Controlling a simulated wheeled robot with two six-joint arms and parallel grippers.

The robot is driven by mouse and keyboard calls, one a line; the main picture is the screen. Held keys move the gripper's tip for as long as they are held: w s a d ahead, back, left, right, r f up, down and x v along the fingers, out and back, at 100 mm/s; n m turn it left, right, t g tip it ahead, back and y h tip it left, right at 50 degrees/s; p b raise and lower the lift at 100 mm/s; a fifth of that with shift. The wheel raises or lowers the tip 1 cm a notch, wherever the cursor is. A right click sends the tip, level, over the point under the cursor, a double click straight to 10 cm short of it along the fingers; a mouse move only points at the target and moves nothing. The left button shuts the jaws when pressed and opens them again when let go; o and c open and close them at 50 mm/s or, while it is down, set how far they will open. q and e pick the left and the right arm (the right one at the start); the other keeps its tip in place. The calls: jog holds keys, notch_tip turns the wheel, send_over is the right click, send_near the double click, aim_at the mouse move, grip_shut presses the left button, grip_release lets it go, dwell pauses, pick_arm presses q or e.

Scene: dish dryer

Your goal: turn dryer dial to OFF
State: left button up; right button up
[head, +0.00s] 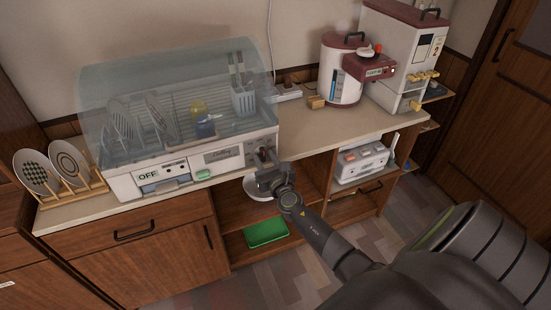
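The dish dryer (125,182) is a white box with a clear domed lid (170,65), standing on the left part of the counter. A black-on-light "OFF" label (148,175) shows at the left of its front. The dial seems to be at the right end of the front, by a dark control area (264,154); its pointer is too small to read. My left gripper is not in view.
Plates in a wooden rack (72,191) stand left of the dryer. A red-and-white pot (342,75) and a white dispenser (402,50) stand at the back right. The counter (315,130) between dryer and pot is mostly clear. A green tray (267,232) lies on the shelf below.

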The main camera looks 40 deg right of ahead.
jog(key=v, duration=1.7)
jog(key=shift+b, duration=0.4)
jog(key=shift+w, duration=0.1)
jog(key=s+f+m+g, duration=0.3)
jog(key=s+f+m, duration=0.15)
jog(key=f, duration=0.55)
jog(key=s+d+f+m+g, duration=0.1)
jog(key=s+f+m+g, duration=0.2)
jog(key=f+m, duration=0.45)
jog(key=s+f+m+g, duration=0.3)
jog(key=s+f+m, duration=0.1)
jog(key=f, duration=0.7)
jog(key=s+a+f+m+g+y, duration=0.1)
jog(key=s+f+m+g, duration=0.1)
jog(key=s+f+m, duration=0.3)
jog(key=s+a+f+m+g+y, duration=0.1)
jog(key=s+f+m, duration=0.4)
jog(key=s, duration=0.7)
jog(key=s+a+f+m+g+y, duration=0.1)
jog(key=s+f+m+g, duration=0.3)
jog(key=s+m, duration=0.4)
jog(key=shift+s+a+f, duration=0.25)
jog(key=shift+a+f, duration=0.55)
jog(key=shift+f, duration=0.1)
